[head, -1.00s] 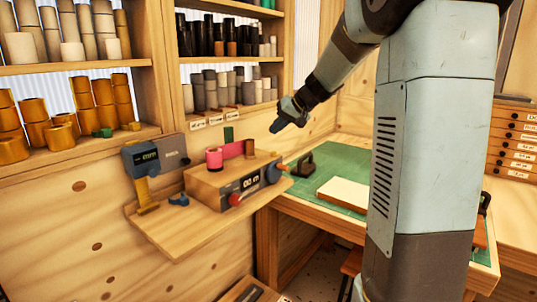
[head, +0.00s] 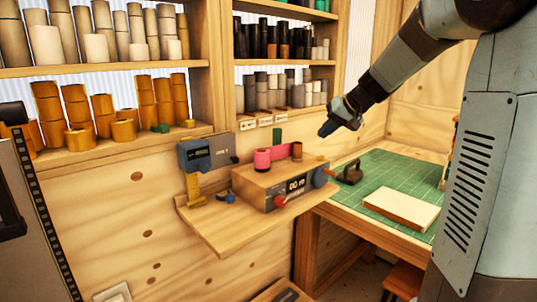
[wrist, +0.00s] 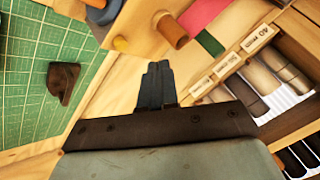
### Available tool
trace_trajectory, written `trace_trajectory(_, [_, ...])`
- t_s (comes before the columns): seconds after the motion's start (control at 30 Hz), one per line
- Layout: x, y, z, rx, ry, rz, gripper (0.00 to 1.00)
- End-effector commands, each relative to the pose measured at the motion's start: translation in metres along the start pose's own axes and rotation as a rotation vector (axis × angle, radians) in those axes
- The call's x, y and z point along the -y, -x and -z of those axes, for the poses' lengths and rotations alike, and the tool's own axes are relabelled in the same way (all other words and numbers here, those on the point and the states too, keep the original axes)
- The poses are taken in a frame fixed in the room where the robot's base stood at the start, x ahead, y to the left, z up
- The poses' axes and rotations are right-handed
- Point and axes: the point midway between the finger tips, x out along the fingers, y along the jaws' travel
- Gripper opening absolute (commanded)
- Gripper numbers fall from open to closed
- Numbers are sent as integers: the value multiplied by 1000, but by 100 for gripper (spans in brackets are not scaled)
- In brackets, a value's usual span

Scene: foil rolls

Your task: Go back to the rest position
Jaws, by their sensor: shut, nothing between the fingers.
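My gripper (head: 329,129) hangs in the air at the end of my arm, between the shelves and the green mat. In the head view it is up and to the right of the wooden box with the dial. In the wrist view my gripper (wrist: 153,69) shows its two fingers pressed together, with nothing held.
Shelves of rolls stand behind. A workbench with a green cutting mat (head: 385,172) holds a pale board (head: 401,208) and a dark tool (head: 348,173).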

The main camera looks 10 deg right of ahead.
Motion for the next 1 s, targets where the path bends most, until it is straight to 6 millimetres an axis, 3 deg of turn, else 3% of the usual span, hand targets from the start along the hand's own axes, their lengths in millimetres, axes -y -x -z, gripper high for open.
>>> trace_trajectory(0.2, [30, 36, -64, 52, 38, -74, 0])
trace_trajectory(0.43, [45, 68, -132, 91, 74, -170, 0])
trace_trajectory(0.8, [43, 110, -238, 100, 129, -347, 0])
trace_trajectory(1.0, [33, 125, -282, 83, 152, -434, 0])
